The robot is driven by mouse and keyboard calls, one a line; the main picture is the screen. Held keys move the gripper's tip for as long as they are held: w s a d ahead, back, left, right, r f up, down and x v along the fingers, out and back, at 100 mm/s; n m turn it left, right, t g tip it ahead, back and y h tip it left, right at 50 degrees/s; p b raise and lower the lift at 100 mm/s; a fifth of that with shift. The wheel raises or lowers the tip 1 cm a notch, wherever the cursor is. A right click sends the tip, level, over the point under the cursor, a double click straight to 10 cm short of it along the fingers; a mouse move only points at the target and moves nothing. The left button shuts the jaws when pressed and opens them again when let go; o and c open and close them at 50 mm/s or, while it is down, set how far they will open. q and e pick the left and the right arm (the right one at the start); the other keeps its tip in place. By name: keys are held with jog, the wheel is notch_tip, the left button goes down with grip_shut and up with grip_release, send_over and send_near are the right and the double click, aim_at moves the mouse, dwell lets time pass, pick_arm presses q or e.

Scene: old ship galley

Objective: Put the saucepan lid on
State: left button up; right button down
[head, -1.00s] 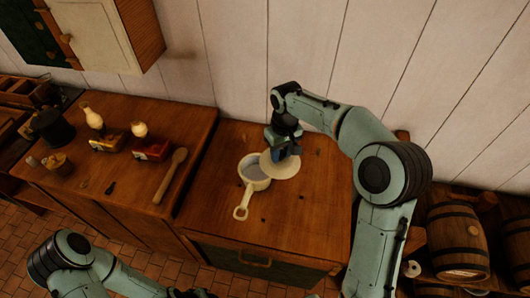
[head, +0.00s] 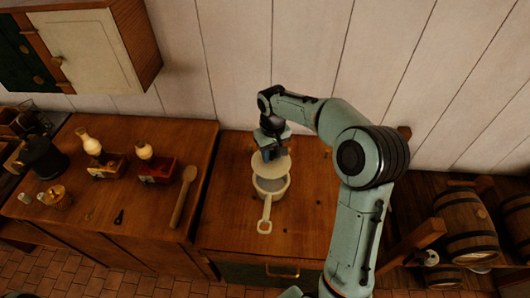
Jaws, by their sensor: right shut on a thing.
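The pale saucepan (head: 271,196) stands on the wooden cabinet top, with its handle (head: 265,218) pointing toward the front edge. The pale round lid (head: 271,170) is over the far part of the saucepan's opening, and the near part of the opening still shows. My right gripper (head: 269,154) is shut on the lid from above, with its fingertips mostly hidden. I cannot tell whether the lid touches the rim. My left gripper is out of view.
The cabinet top (head: 226,220) is bare around the saucepan. Barrels (head: 469,233) stand at the right.

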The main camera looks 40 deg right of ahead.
aim_at(273, 160)
jog(key=shift+s+d+f, duration=0.1)
jog(key=shift+s+f, duration=0.05)
jog(key=shift+f, duration=0.4)
notch_tip(273, 160, down, 4)
jog(key=shift+s+f+b, duration=0.1)
jog(key=shift+f+b, duration=0.15)
jog(key=shift+b, duration=1)
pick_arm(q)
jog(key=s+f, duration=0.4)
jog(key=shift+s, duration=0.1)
pick_arm(e)
jog(key=shift+f, duration=0.6)
jog(key=shift+w, duration=0.2)
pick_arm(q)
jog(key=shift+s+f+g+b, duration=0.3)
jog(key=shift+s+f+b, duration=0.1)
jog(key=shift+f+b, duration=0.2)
pick_arm(e)
jog(key=shift+s+f, duration=0.1)
jog(key=shift+f, duration=0.9)
jog(key=c, duration=0.7)
grip_release()
